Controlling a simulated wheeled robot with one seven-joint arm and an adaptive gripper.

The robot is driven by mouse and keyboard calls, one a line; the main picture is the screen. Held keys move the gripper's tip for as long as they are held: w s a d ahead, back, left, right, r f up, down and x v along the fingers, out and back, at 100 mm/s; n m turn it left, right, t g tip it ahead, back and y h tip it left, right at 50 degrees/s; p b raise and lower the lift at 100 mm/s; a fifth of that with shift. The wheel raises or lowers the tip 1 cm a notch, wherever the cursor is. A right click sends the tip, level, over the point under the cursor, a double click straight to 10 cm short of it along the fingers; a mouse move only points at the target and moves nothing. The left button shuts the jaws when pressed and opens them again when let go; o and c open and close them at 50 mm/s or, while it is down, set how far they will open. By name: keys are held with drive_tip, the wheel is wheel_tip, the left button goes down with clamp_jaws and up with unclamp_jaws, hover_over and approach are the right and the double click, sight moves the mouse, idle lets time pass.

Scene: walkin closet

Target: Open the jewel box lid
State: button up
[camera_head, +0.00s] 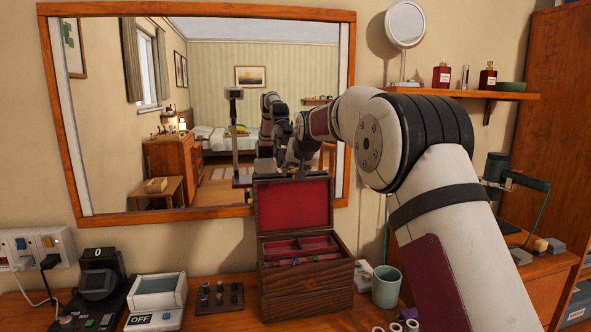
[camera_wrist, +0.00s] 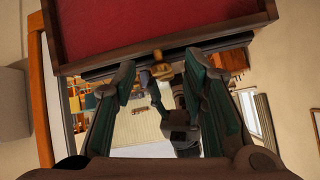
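The jewel box (camera_head: 308,290) is dark wood and stands on the dresser top below the mirror. Its lid (camera_head: 293,206) is raised, roughly upright, with the red lining facing the head camera. The red-lined compartments inside show. In the wrist view the lid's red lining (camera_wrist: 150,22) fills the top, with a small brass clasp (camera_wrist: 161,66) at its edge. My gripper (camera_wrist: 160,78) is open, its green-padded fingers spread to either side of the clasp. I cannot tell whether they touch the lid. In the head view it is partly hidden near the lid's top edge.
A framed mirror (camera_head: 215,70) hangs close behind the lid and reflects the room and my arm. A mint cup (camera_head: 386,287) stands right of the box. A small dark tray (camera_head: 219,298) and a scale (camera_head: 158,298) stand to the left. A shelf (camera_head: 460,94) is at upper right.

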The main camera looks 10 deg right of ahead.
drive_tip(key=v, duration=1.2)
